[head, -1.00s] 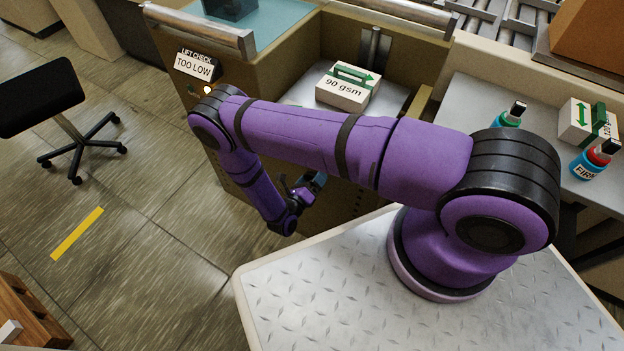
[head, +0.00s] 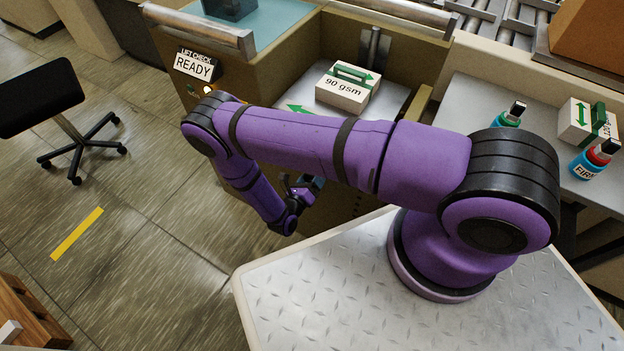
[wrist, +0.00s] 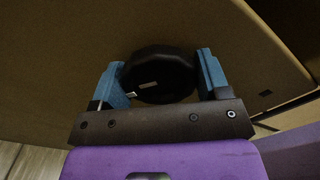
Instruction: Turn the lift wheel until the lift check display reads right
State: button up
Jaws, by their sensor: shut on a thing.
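The lift check display (head: 194,66) on the machine's upper left corner reads READY. The lift wheel (wrist: 161,75) is a dark round knob on the tan machine side in the wrist view. My gripper (wrist: 164,82) has its two blue fingers on either side of the wheel, shut on it. A small pale mark shows on the wheel's face. In the head view my gripper (head: 313,184) is low at the machine's side, and the wheel is hidden there.
A 90 gsm pack (head: 345,88) with a green arrow strap lies in the machine's bay. Bottles (head: 590,160) and another pack (head: 588,122) stand on the right shelf. A black chair (head: 45,98) stands on the floor at left.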

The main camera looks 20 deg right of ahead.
jog(key=shift+m, duration=2)
jog(key=o, duration=0.9)
jog(key=shift+a, duration=0.1)
jog(key=v, duration=1)
jog(key=shift+s+a, duration=0.25)
